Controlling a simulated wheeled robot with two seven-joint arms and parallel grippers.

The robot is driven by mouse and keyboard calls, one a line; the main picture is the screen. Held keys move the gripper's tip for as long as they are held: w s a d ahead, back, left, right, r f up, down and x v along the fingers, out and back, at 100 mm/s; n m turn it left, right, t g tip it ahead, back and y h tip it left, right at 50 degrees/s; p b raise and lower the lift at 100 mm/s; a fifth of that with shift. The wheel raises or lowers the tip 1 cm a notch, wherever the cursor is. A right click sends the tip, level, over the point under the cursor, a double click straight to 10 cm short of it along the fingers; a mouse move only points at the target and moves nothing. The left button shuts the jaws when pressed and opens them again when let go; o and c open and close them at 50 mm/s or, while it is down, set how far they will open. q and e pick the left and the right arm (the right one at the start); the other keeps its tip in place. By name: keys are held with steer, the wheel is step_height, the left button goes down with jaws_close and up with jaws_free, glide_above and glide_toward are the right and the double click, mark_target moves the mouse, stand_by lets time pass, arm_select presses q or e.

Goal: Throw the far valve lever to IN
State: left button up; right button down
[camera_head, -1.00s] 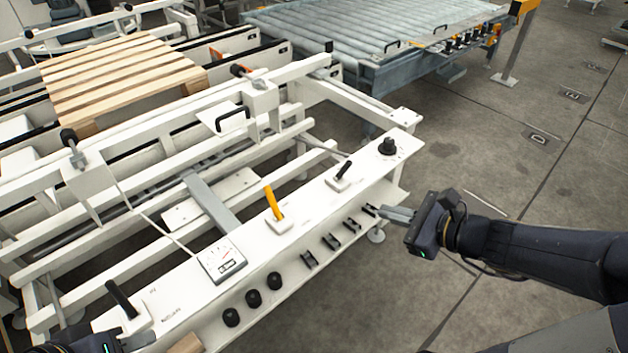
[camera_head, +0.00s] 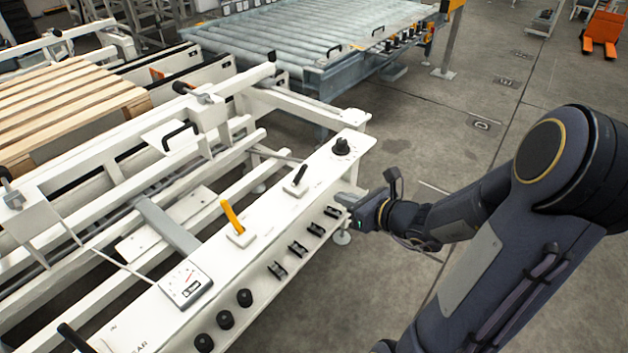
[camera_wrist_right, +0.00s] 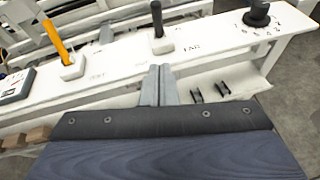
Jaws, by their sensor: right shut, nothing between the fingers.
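The far valve lever (camera_head: 300,175) is a black handle on a small white base on the white panel, leaning up and to the right in the head view. In the right wrist view the far lever (camera_wrist_right: 157,19) stands nearly upright beside the printed word FAR. My right gripper (camera_head: 347,199) is shut and empty, at the panel's outer edge, to the right of the lever and apart from it. In the right wrist view its closed fingers (camera_wrist_right: 159,84) point toward the lever base. My left gripper is out of view.
A yellow lever (camera_head: 232,216), a gauge (camera_head: 186,284) and a black knob (camera_head: 342,146) share the panel. Several black clips (camera_head: 297,249) and black buttons (camera_head: 225,319) line its front. Another black lever (camera_head: 75,338) is at bottom left. Open floor lies to the right.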

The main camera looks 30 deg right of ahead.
mark_target(300, 175)
steer(key=w+a, duration=0.2)
steer(key=w, duration=0.8)
steer(key=shift+f+b, duration=0.35)
steer(key=shift+f, duration=0.05)
steer(key=shift+a, duration=0.1)
